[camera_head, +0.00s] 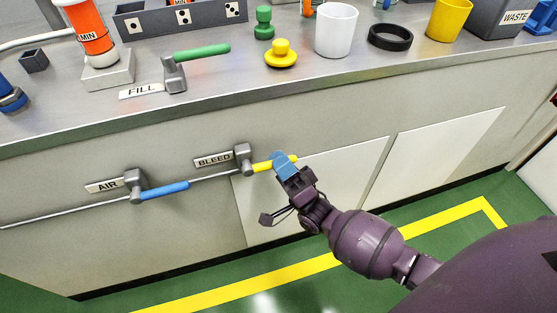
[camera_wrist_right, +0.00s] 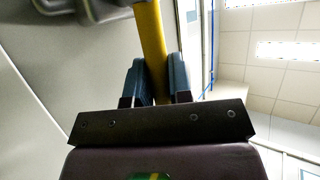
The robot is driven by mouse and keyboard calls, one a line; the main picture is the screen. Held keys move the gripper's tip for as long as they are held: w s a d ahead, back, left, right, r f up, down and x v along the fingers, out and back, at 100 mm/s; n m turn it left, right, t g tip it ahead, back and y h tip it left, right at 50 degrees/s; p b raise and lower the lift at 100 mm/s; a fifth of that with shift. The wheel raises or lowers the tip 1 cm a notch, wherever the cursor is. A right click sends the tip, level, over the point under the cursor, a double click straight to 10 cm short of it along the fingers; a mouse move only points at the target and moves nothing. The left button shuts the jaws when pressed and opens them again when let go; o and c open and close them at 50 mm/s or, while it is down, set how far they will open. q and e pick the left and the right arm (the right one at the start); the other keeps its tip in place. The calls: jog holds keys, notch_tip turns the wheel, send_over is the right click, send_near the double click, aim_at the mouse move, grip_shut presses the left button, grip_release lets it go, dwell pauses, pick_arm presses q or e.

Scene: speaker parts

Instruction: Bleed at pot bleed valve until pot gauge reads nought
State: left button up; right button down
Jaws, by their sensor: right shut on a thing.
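The bleed valve (camera_head: 243,158) is a grey body on the bench front, beside a plate marked BLEED (camera_head: 213,160). Its yellow lever (camera_head: 262,167) points right, roughly in line with the pipe. My right gripper (camera_head: 284,162) has its blue fingers shut on the yellow lever near its outer end. In the right wrist view the yellow lever (camera_wrist_right: 151,45) runs between the two blue fingers (camera_wrist_right: 152,80). The pot gauge's reading does not show in either view. My left gripper is not in view.
The AIR valve with a blue lever (camera_head: 165,190) is left of it. The FILL valve with a green lever (camera_head: 203,53) is on the worktop (camera_head: 225,85). A white cup (camera_head: 336,32), black ring (camera_head: 390,37) and yellow knob (camera_head: 281,55) stand above.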

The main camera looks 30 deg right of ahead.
dwell(0.4)
jog(key=c, duration=1)
grip_release()
jog(key=shift+c, duration=0.2)
jog(key=shift+f, duration=0.15)
jog(key=v, duration=1)
jog(key=shift+s+f, duration=0.2)
jog(key=shift+s, duration=0.05)
